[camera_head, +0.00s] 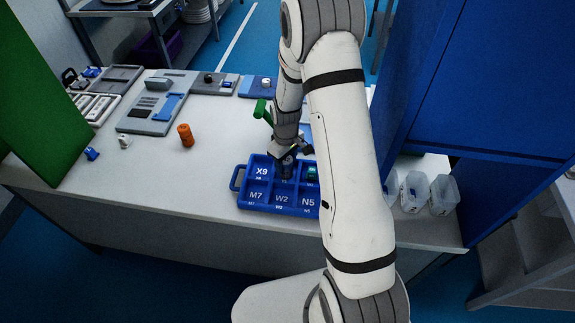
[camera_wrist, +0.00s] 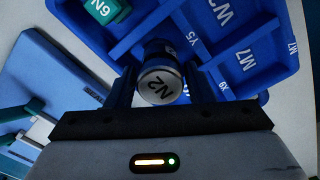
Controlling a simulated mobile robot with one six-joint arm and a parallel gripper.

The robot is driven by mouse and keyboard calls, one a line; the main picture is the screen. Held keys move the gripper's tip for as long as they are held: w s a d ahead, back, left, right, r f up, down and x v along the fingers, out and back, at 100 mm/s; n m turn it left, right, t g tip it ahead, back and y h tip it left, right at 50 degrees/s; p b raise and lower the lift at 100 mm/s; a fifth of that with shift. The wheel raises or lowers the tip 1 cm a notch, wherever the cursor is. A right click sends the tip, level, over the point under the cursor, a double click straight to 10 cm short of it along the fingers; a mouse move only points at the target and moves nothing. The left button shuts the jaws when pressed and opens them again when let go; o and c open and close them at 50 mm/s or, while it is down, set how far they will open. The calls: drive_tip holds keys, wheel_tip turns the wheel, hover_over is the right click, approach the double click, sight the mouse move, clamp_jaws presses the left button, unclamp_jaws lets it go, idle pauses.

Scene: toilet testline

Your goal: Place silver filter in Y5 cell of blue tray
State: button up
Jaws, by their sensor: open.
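The blue tray (camera_head: 241,197) lies on the white table and also shows in the wrist view (camera_wrist: 262,70). Its cells carry labels such as X9, M7, W2 and N5. The silver filter (camera_wrist: 160,88), a short cylinder with N2 on its silver end face, is at the Y5 cell, beside the Y5 label. My gripper (camera_wrist: 161,80) is open, with one finger on each side of the filter. In the head view my gripper (camera_head: 286,166) reaches down into the tray's back middle cell, and the filter cannot be made out clearly there.
A green item marked N9 (camera_wrist: 106,10) sits in a neighbouring cell. A green handle (camera_head: 262,110) stands behind the tray. An orange cylinder (camera_head: 186,135) stands to the left. Clear containers (camera_head: 443,195) are at the right, by a blue cabinet (camera_head: 490,80). The table left of the tray is mostly clear.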

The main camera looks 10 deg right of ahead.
wheel_tip(320, 180, up, 10)
drive_tip(key=shift+f+b, duration=0.2)
drive_tip(key=shift+b, duration=0.7)
drive_tip(key=s+r+m+t, duration=0.2)
drive_tip(key=s+r+m, duration=0.1)
drive_tip(key=s+r, duration=0.9)
drive_tip(key=s+r+m+t, duration=0.1)
drive_tip(key=s+r+m, duration=0.2)
drive_tip(key=s+r, duration=0.3)
drive_tip(key=s, duration=0.5)
drive_tip(key=shift+s+d+m, duration=0.25)
drive_tip(key=shift+m, duration=0.15)
